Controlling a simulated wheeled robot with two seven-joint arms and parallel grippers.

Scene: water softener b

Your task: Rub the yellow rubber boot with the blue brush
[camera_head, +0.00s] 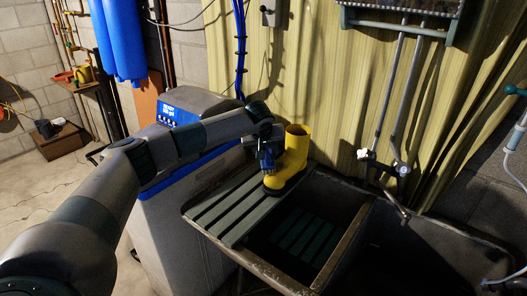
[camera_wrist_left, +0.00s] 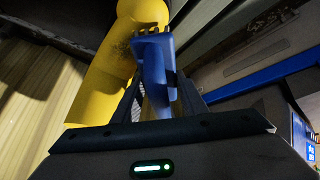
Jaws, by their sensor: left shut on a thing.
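The yellow rubber boot (camera_head: 291,158) stands upright on the slatted rack (camera_head: 229,203) over the left part of the sink. My left gripper (camera_head: 268,155) is at the boot's left side. It is shut on the blue brush (camera_head: 265,160). In the left wrist view the blue brush (camera_wrist_left: 154,70) is between the fingers, and the yellow boot (camera_wrist_left: 104,75) is close behind it. A dark speckled patch shows on the boot near the brush head. I cannot tell whether the brush touches the boot. My right gripper is not in view.
The dark double sink (camera_head: 345,225) lies right of and below the boot, with a wooden divider. The grey water softener (camera_head: 185,190) stands left of the sink. Pipes and a tap (camera_head: 385,163) are on the right. Blue filter housings (camera_head: 118,40) hang at upper left.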

